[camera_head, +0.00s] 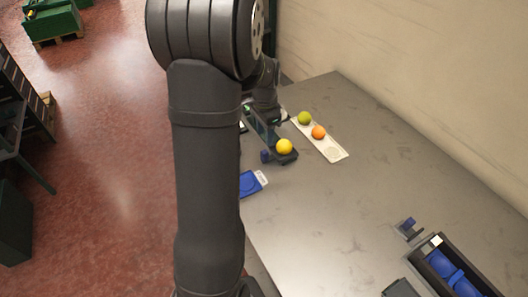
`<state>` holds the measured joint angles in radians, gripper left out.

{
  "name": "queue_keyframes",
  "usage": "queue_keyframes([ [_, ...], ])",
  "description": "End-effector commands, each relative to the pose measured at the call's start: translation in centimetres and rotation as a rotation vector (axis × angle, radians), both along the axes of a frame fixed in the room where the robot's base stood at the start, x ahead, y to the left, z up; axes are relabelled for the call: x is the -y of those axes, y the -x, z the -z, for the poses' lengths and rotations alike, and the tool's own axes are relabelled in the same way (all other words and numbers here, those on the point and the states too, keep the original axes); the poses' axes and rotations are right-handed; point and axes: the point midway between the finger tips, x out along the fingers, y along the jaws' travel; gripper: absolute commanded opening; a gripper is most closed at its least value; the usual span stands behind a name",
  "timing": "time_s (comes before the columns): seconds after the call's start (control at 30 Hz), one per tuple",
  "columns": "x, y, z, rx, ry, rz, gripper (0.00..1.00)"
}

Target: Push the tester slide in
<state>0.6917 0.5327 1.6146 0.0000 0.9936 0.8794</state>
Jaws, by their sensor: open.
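The tester (260,126) is a dark, narrow device at the left edge of the table, partly hidden behind my arm. Its dark slide (288,159) sticks out at the near end, with a yellow fruit (284,146) resting on it. A small blue part (265,156) is beside the slide on its left. My gripper (272,118) is above the tester's far part, behind the yellow fruit, pointing down. It is open and appears empty; its fingertips are small and partly hidden here. I cannot tell whether it touches the tester.
A pale strip (333,152) holds a green fruit (304,118) and an orange fruit (318,132); its near spot is empty. A blue item with a white label (251,183) lies at the left edge. A dark box (433,275) with blue contents stands front right. The table's middle is clear.

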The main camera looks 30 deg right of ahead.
Motion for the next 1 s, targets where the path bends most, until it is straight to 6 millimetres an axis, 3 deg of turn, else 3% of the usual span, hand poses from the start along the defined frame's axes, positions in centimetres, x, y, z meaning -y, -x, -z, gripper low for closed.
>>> queue_keyframes([
  [0.2, -0.1, 0.1, 4.9, -0.004, -0.004, 0.000, 0.42],
  [0.4, 0.0, 0.1, 8.2, -0.003, -0.003, 0.000, 0.42],
  [0.6, 0.0, 0.0, 9.6, -0.001, -0.001, 0.000, 0.42],
  [0.87, 0.0, 0.0, 9.7, 0.000, 0.000, 0.000, 0.42],
  [0.9, 0.0, 0.0, 9.7, 0.000, 0.000, 0.000, 0.40],
  [1.0, 0.0, 0.0, 9.7, 0.000, 0.000, 0.000, 0.20],
])
